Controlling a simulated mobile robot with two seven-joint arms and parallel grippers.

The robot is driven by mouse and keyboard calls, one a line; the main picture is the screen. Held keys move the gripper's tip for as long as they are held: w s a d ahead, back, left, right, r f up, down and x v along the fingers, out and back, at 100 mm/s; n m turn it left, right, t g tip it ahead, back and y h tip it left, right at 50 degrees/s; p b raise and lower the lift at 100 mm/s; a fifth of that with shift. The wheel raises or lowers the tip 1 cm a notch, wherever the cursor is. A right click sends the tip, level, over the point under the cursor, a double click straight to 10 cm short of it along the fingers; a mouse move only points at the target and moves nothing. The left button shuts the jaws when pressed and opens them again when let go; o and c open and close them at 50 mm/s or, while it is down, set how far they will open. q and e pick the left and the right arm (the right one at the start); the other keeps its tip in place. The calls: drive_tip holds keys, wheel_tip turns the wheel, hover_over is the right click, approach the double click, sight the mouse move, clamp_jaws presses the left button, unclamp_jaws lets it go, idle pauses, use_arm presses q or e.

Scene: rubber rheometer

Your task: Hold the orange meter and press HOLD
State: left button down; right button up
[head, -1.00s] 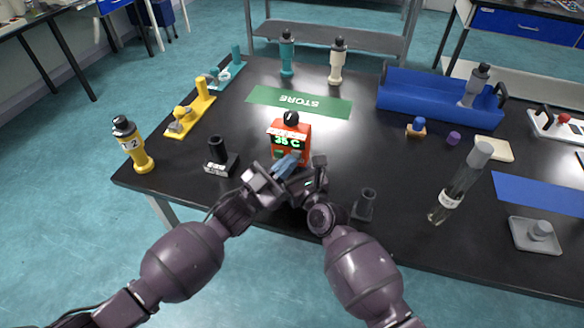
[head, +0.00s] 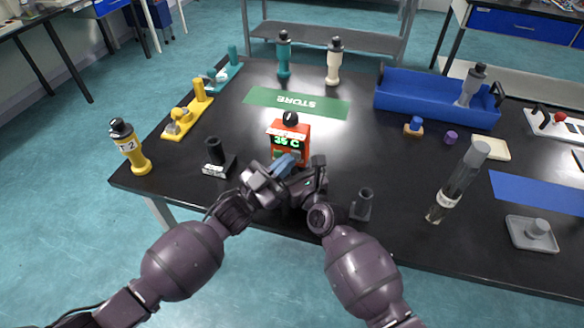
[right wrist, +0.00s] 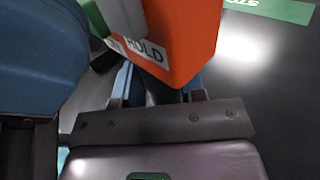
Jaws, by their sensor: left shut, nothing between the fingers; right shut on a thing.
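The orange meter (head: 305,134) stands upright near the middle of the table, with a black knob on top and a lit green reading that looks like 35 C. My right gripper (head: 305,174) is shut on the meter's lower part; in the right wrist view its fingers (right wrist: 160,88) meet the orange body (right wrist: 190,35). The HOLD label (right wrist: 150,50) shows there, beside a green part (right wrist: 95,18). My left gripper (head: 285,163) is shut and empty, its blue fingertips in front of the meter's lower face. They hide part of that face, and I cannot tell whether they touch a button.
A black holder (head: 218,160) stands to the left and another (head: 362,205) to the right. A green STORE mat (head: 297,103) lies behind the meter.

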use_arm(q)
drive_tip(key=shift+w+d+r, duration=0.1)
drive_tip(key=shift+w+r, duration=0.05)
drive_tip(key=shift+r, duration=0.15)
drive_tip(key=shift+s+r, duration=0.15)
drive_tip(key=shift+s, duration=0.9)
drive_tip(key=shift+s, duration=0.15)
drive_tip(key=shift+s+a+f, duration=0.1)
drive_tip(key=shift+s+a, duration=0.3)
drive_tip(key=shift+s, duration=0.5)
drive_tip(key=shift+s+a+f, duration=0.1)
drive_tip(key=shift+s+a, duration=0.35)
drive_tip(key=shift+s, duration=0.45)
drive_tip(key=shift+s+a, duration=0.4)
drive_tip(key=shift+s, duration=0.5)
